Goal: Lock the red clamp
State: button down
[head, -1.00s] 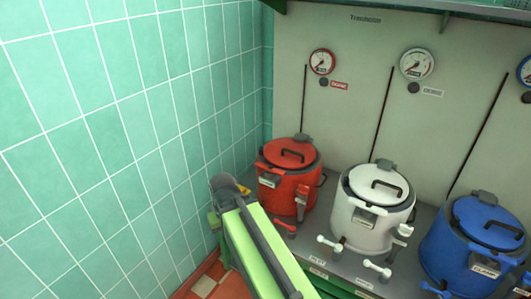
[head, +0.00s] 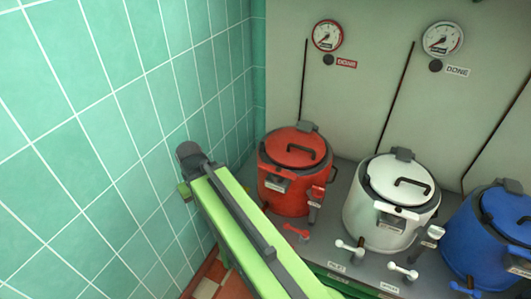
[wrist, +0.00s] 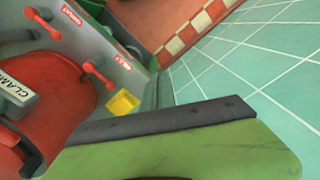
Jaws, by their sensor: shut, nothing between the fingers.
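The red kettle (head: 292,192) stands on the grey counter beside the tiled wall, its lid on. A plate (head: 277,186) sits on the kettle's front; in the wrist view the plate (wrist: 17,90) begins "CLAM", cut by the left edge. I cannot tell whether the clamp there is locked.
Red taps (wrist: 98,73) (wrist: 44,24) stick out near the red kettle. The white kettle (head: 395,205) and blue kettle (head: 500,235) stand to its right. A gauge (head: 327,36) hangs above. The tiled wall (head: 90,150) is close on the left.

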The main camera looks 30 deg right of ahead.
jog(key=w+d+r+m+p, duration=0.4)
jog(key=w+d+r+p, duration=0.25)
jog(key=d, duration=0.35)
notch_tip(320, 180, up, 9)
jog(key=m+g+y+p, duration=0.1)
jog(key=m+y+p, duration=0.1)
jog(key=m+p, duration=0.6)
send_over(272, 156)
jog(key=w+d, duration=0.2)
jog(key=d, duration=0.1)
jog(key=shift+s+a+f, duration=0.1)
jog(key=shift+s+a, duration=0.15)
jog(key=f+b, duration=0.3)
jog(key=s+a+f+b, duration=0.1)
jog(key=f+b, duration=0.3)
jog(key=a+f+b, duration=0.1)
jog(key=f+b, duration=0.2)
jog(key=f, duration=0.1)
jog(key=shift+s+a+b, duration=0.1)
jog(key=shift+s+b, duration=0.05)
jog(key=shift+b, duration=0.25)
jog(key=s+a, duration=0.1)
jog(key=a+r+p, duration=0.1)
jog(key=shift+s+a+r, duration=0.2)
jog(key=shift+s+a, duration=0.2)
jog(key=shift+a+f, duration=0.1)
jog(key=shift+a, duration=0.3)
jog(key=shift+s, duration=0.1)
